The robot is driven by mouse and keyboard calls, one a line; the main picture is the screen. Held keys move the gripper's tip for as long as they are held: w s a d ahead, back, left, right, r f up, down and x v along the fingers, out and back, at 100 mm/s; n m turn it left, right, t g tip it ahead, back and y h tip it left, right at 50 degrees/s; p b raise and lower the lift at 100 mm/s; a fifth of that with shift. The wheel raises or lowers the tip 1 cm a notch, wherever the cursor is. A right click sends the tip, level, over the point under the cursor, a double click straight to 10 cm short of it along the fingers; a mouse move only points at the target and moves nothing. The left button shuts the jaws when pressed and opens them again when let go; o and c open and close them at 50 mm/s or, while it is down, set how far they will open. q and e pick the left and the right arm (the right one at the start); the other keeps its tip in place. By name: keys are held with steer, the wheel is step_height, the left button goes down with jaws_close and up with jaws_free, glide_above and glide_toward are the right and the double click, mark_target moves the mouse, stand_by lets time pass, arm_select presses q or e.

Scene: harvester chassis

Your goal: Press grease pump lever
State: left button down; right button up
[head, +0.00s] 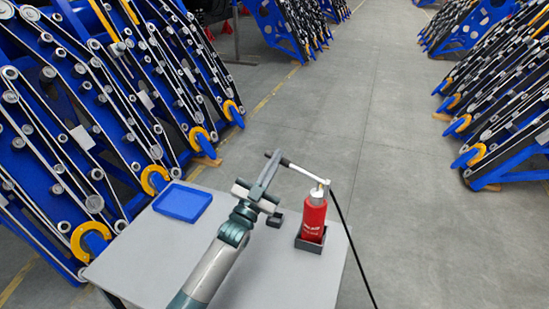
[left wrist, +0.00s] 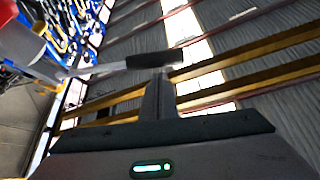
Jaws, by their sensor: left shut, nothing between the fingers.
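The red grease pump (head: 314,218) stands upright in a dark square holder (head: 309,244) near the table's right edge. Its lever (head: 304,171) runs from the pump's top to the left, a pale rod ending in a black grip. In the left wrist view the black grip (left wrist: 153,61) lies across the picture at my fingertips. My left gripper (head: 270,162) is shut and empty, its fingers overlapping the lever's grip end in the head view. Whether the fingers touch the grip, I cannot tell. My right gripper is not in view.
A blue tray (head: 182,203) lies on the grey table (head: 150,250) left of my arm. A small dark block (head: 275,219) sits between my gripper and the pump. A black hose (head: 349,235) hangs from the pump past the table's right edge. Blue machine frames (head: 70,120) stand behind.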

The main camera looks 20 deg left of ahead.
arm_select(q)
steer(key=shift+w+a+f, duration=0.1)
steer(key=shift+f, duration=0.35)
steer(key=shift+f, duration=0.1)
